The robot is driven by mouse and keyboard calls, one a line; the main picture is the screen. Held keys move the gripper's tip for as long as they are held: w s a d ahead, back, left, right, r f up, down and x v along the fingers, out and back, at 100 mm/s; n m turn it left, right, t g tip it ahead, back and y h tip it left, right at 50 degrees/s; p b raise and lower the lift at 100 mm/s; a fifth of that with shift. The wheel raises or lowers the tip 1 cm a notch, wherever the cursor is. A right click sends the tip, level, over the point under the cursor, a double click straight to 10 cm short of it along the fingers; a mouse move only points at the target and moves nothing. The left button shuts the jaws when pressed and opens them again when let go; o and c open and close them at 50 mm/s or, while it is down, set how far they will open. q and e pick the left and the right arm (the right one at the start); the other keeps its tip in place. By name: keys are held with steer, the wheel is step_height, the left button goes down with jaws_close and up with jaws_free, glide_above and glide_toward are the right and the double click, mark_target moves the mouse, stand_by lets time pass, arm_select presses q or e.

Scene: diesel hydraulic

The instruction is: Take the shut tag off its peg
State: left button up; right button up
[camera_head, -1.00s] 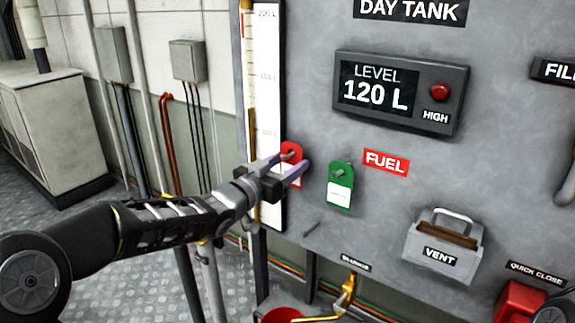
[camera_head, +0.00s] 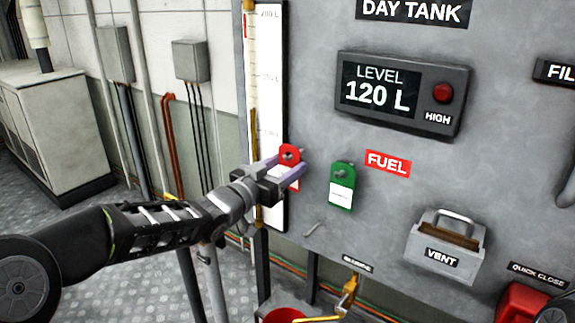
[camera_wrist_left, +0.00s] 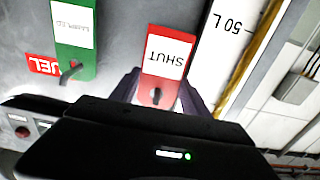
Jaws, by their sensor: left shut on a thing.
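The red tag (camera_head: 290,153) is on the grey day tank panel, beside the white level gauge. In the left wrist view the tag (camera_wrist_left: 163,60) appears upside down, with a white label reading SHUT and a dark hole at its end. My left gripper (camera_head: 289,168) is shut on the red tag, with a finger on either side of it. A dark spot shows in the hole; I cannot tell whether the peg is still through it. My right gripper is not in view.
A green tag (camera_head: 341,186) hangs on a peg just right of the red one, close to my fingers. The vent box (camera_head: 444,246) and level display (camera_head: 400,93) stand out from the panel. A red container (camera_head: 284,315) is below.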

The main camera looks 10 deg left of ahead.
arm_select(q)
steer(key=shift+s+a+r, duration=0.15)
steer(key=shift+s+a, duration=0.05)
steer(key=shift+s, duration=0.3)
steer(key=shift+s+a, duration=0.1)
steer(key=shift+s, duration=0.05)
steer(key=shift+s+a+r, duration=0.1)
steer(key=shift+s+a, duration=0.05)
steer(key=shift+s, duration=0.25)
steer(key=shift+p+v, duration=0.45)
steer(key=shift+v, duration=1)
steer(key=p+v, duration=0.1)
steer(key=v, duration=0.4)
stand_by(0.3)
